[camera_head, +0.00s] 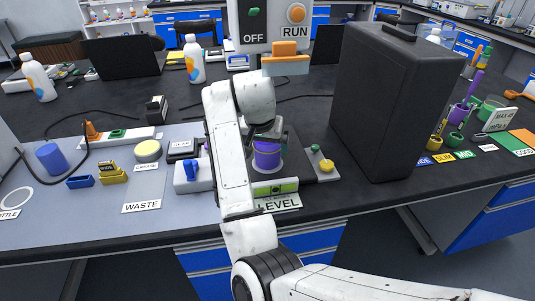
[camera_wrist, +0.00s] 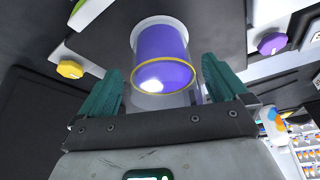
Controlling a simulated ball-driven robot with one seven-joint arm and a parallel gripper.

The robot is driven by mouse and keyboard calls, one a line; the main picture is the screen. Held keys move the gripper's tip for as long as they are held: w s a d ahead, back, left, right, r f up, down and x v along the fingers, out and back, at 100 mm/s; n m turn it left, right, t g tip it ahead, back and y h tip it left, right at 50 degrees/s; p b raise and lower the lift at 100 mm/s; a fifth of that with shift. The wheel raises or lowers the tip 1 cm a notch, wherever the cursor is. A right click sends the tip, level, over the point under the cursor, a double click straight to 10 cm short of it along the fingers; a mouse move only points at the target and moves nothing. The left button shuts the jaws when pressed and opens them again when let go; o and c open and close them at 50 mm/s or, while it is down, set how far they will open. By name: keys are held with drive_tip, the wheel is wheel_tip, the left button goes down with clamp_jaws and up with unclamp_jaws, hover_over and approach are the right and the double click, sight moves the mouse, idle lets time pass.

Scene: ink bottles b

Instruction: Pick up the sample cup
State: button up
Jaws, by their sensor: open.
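The sample cup, as I take it, is the purple cup (camera_head: 267,154) standing upright on the dark plate of the level device, in the middle of the bench. In the wrist view the purple cup (camera_wrist: 162,50) shows a thin yellow ring at its near end and a pale band at its far end. My gripper (camera_wrist: 161,68) has its two teal fingers spread wide, one on each side of the cup, with gaps visible. In the head view my gripper (camera_head: 262,134) is just above and beside the cup, partly hidden by my arm.
A large black case (camera_head: 385,95) stands close on the right. A yellow knob (camera_head: 327,166) and a green bubble level (camera_head: 275,188) sit beside the cup. A white box with a blue knob (camera_head: 191,172) is on the left. An OFF/RUN panel (camera_head: 275,22) rises behind.

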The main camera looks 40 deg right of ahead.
drive_tip(key=x, duration=0.5)
drive_tip(key=shift+d, duration=0.15)
drive_tip(key=shift+c, duration=0.2)
drive_tip(key=c, duration=1.1)
